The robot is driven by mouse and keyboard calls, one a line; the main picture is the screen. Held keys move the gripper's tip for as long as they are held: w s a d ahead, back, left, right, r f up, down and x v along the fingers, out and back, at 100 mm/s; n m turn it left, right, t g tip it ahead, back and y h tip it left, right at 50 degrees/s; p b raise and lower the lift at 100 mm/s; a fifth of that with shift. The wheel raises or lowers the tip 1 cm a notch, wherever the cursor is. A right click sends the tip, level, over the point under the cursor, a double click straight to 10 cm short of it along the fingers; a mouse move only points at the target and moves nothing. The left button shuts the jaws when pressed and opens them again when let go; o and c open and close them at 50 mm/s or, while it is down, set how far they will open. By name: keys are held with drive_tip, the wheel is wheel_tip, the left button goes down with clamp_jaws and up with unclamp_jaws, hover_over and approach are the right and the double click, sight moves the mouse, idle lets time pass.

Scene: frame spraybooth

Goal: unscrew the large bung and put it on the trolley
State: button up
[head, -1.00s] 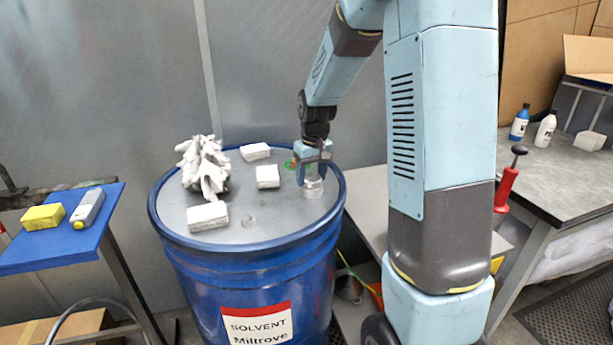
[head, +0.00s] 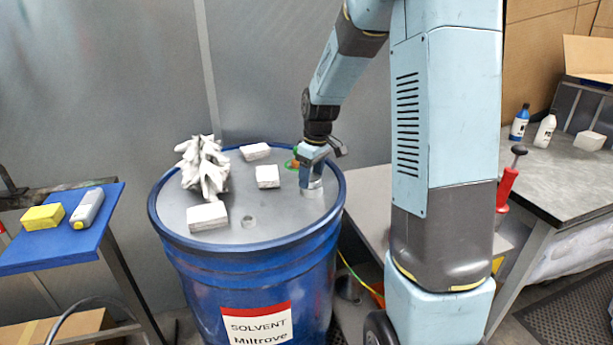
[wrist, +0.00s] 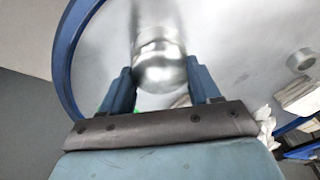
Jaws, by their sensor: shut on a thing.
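The large bung (wrist: 160,70) is a silvery metal cylinder on the top of the blue solvent drum (head: 240,280), near its right rim. My gripper (head: 312,180) points down over it from above. In the wrist view my gripper (wrist: 160,90) has one blue finger on each side of the bung and is shut on it. In the head view the fingers hide much of the bung (head: 313,193). I cannot tell whether its thread is still engaged. The trolley is not clearly identifiable; a blue-topped stand (head: 75,245) is at the left.
White blocks (head: 207,216) and a crumpled white cloth (head: 203,168) lie on the drum top. The blue stand holds a yellow sponge (head: 43,217) and a grey bottle (head: 87,207). A grey bench (head: 570,175) stands at the right.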

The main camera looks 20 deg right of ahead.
drive_tip(key=shift+a+n, duration=0.1)
drive_tip(key=shift+n, duration=0.8)
drive_tip(key=n, duration=0.3)
drive_tip(key=shift+g, duration=0.3)
drive_tip(key=shift+n+y, duration=0.3)
drive_tip(key=shift+n, duration=0.5)
drive_tip(key=n, duration=0.4)
drive_tip(key=shift+n+g, duration=0.3)
drive_tip(key=o, duration=0.7)
